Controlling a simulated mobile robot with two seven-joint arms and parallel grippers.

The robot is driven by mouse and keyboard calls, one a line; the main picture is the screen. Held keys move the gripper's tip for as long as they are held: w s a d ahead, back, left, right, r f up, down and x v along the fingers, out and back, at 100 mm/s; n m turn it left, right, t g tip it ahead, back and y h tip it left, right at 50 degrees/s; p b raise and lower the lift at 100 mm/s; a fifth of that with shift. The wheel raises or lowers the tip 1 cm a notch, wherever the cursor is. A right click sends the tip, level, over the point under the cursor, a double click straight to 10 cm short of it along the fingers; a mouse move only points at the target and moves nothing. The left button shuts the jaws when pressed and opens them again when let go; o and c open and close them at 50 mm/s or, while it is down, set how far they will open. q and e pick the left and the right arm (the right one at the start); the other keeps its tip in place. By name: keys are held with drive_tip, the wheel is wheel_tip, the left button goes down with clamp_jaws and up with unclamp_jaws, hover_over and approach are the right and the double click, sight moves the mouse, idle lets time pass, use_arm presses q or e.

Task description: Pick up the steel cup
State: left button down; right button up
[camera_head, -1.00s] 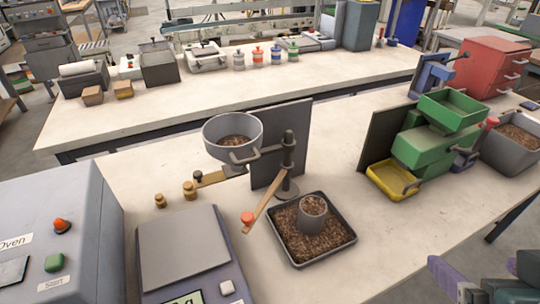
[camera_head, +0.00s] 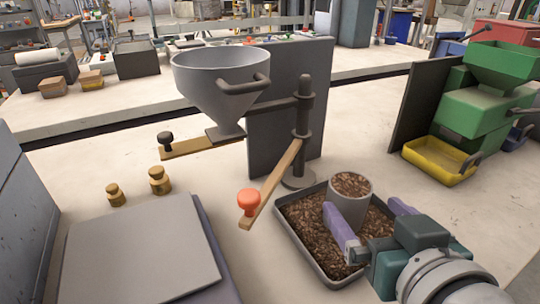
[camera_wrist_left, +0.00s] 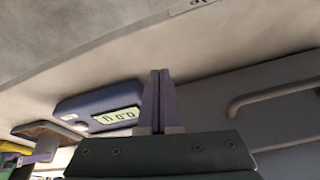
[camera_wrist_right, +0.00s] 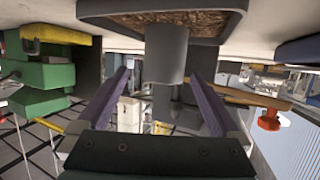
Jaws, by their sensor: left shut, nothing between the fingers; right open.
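The steel cup (camera_head: 352,204) is grey, filled with brown pellets, and stands upright in the dark tray of pellets (camera_head: 322,272). My right gripper (camera_head: 364,207) is open at the cup, one purple finger on its near left side and the other to its right. In the right wrist view the cup (camera_wrist_right: 167,55) hangs inverted between the spread finger tips (camera_wrist_right: 160,74); contact cannot be told. My left gripper (camera_wrist_left: 157,75) is shut and empty in the left wrist view, outside the head view.
A hopper (camera_head: 222,85) on a post stand (camera_head: 302,130) rises behind the tray, its wooden lever with a red knob (camera_head: 249,200) reaching beside the tray. A scale (camera_head: 140,255), brass weights (camera_head: 160,180) and a yellow bin (camera_head: 440,160) stand nearby.

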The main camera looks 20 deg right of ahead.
drive_tip(key=x, duration=0.6)
drive_tip(key=shift+a, duration=0.35)
drive_tip(key=c, duration=1.5)
drive_tip(key=shift+c, duration=0.3)
drive_tip(key=shift+r, duration=0.2)
